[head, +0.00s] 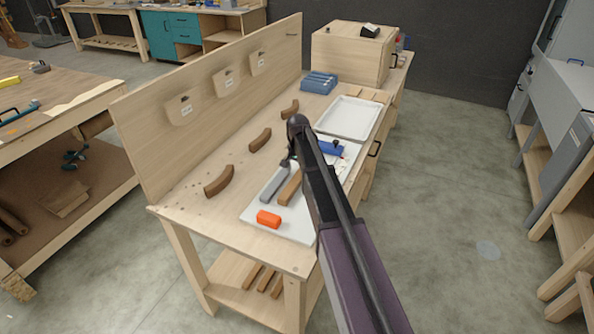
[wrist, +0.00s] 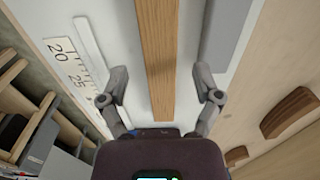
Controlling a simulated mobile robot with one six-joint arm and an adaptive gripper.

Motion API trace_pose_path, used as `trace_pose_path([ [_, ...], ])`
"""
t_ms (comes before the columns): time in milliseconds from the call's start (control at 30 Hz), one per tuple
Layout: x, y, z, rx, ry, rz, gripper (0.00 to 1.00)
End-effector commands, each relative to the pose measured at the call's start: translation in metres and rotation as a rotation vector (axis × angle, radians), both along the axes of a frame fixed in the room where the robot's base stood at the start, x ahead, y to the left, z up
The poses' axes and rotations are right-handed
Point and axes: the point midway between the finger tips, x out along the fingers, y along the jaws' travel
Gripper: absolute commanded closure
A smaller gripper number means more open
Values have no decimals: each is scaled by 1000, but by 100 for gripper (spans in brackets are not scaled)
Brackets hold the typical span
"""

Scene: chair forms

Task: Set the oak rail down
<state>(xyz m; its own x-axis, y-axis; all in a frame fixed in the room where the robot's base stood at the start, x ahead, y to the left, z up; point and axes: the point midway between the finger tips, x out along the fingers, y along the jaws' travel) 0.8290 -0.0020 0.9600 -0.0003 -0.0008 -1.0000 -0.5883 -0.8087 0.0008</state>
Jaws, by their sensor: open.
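The oak rail (head: 290,188) is a straight, light-brown bar that appears to lie on the white board (head: 300,233) on the workbench, beside a grey bar (head: 274,184). In the wrist view the oak rail (wrist: 157,60) runs lengthwise between the fingers of my gripper (wrist: 160,84). The fingers are spread wide, with a visible gap on each side of the rail. In the head view my gripper (head: 289,162) is over the far end of the bars, partly hidden by my arm.
An orange block (head: 268,219) sits at the board's near end; a blue item (head: 330,148) lies beyond my arm. Curved brown pieces (head: 219,181) lie along the upright back panel (head: 215,90). A white tray (head: 350,116) and wooden box (head: 350,50) stand farther back.

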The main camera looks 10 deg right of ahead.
Motion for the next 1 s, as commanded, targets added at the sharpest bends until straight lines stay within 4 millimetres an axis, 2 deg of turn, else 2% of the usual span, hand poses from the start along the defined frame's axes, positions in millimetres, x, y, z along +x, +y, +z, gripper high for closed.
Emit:
trace_pose_path([
  [100,0,0,14,0,0,0,18],
  [1000,0,1,82,0,0,1,18],
])
